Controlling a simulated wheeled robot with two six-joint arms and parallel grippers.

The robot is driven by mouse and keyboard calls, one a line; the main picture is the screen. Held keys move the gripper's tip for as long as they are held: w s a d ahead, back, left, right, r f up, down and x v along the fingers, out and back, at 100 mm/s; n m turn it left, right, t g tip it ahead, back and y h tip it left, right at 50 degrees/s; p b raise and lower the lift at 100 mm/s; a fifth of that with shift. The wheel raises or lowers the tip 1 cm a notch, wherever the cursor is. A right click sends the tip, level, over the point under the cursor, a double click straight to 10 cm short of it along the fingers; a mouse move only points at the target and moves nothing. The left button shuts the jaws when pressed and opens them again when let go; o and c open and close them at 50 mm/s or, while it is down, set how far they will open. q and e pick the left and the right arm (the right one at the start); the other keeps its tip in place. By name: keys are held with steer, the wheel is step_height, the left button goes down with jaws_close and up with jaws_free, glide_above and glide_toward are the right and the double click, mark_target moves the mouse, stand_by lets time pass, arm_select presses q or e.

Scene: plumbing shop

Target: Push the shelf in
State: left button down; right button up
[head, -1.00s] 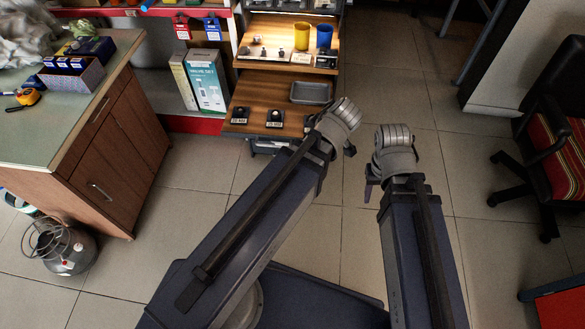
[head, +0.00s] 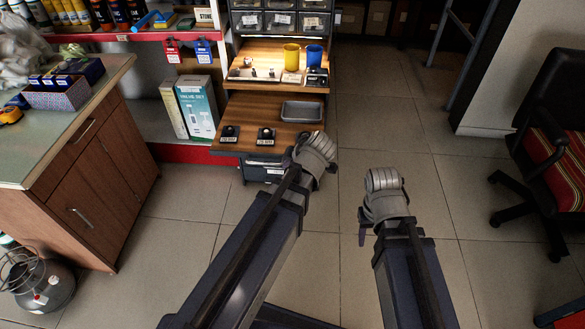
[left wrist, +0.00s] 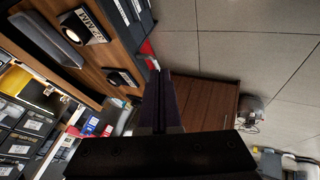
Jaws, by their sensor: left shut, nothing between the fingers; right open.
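The lower wooden shelf (head: 252,112) sticks out from the front of the drawer unit, further out than the upper wooden shelf (head: 252,54) above it. It carries a grey tray (head: 302,112) and small black display pieces (head: 266,134). My left gripper (head: 292,160) is at the shelf's front right corner in the head view, its fingers mostly hidden by the wrist. In the left wrist view its fingers (left wrist: 164,100) are shut and empty, with the shelf (left wrist: 108,58) to their upper left; contact cannot be told. My right gripper (head: 363,232) is open, right of the shelf over bare floor.
A yellow cup (head: 291,57) and a blue cup (head: 314,56) stand on the upper shelf. Boxes (head: 195,106) stand left of the unit. A wooden cabinet (head: 95,185) is at left and an office chair (head: 550,140) at right. The tiled floor between is clear.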

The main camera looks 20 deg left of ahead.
mark_target(282, 160)
arm_select(q)
steer(key=w+f, duration=0.1)
steer(key=w+a+f+b, duration=0.1)
steer(key=w, duration=0.1)
steer(key=w+a+f, duration=0.1)
steer(key=shift+w+a+b, duration=0.15)
steer(key=shift+a+b, duration=0.05)
steer(key=shift+b, duration=0.2)
steer(key=shift+w+a, duration=0.15)
steer(key=shift+w, duration=0.35)
arm_select(e)
steer(key=shift+f, duration=1.45)
arm_select(q)
steer(key=w+a, duration=0.2)
steer(key=w, duration=0.8)
steer(key=w+a, duration=0.2)
steer(key=w, duration=0.8)
steer(key=w+a, duration=0.3)
steer(key=w, duration=0.6)
steer(key=shift+w, duration=0.4)
steer(key=shift+s, duration=0.1)
